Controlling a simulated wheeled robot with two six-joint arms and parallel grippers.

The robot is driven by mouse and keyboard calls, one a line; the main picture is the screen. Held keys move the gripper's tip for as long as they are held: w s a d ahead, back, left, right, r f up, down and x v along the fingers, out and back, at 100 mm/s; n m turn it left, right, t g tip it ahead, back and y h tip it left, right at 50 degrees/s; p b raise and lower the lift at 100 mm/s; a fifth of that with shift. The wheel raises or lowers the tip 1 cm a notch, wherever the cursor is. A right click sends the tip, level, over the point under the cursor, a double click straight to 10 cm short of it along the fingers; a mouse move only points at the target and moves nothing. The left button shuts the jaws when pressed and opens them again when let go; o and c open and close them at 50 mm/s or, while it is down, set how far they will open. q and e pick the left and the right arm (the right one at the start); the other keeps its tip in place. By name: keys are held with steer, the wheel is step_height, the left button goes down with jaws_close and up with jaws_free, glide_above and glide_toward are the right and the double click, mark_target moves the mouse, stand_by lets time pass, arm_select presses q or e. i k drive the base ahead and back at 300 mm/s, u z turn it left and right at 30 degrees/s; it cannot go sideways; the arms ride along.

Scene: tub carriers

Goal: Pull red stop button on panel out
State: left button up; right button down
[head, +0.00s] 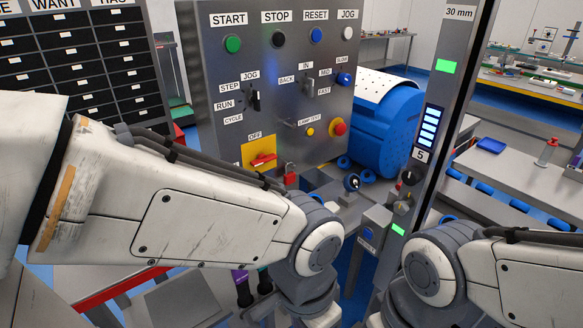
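The grey control panel (205,75) stands upright in front of me. I cannot tell from this view whether the button is pressed in or out. A black button (278,40) sits under the STOP label. My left arm crosses the lower left, and its wrist bends down below the panel. My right arm comes in at the lower right, and its wrist also points down. Neither gripper's fingers show, and nothing touches the red button.
A red switch (263,160) on a yellow plate and a red padlock (291,176) are low on the panel. A grey post (459,75) with green lights rises right of the panel. A blue drum (385,130) stands behind. Black drawers (85,60) are at left.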

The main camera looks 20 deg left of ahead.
mark_target(340, 129)
steer(key=k, duration=1.15)
steer(key=z, duration=0.8)
steer(key=i, duration=1.4)
steer(key=u, duration=0.5)
steer(key=i, duration=0.5)
steer(key=u, duration=0.35)
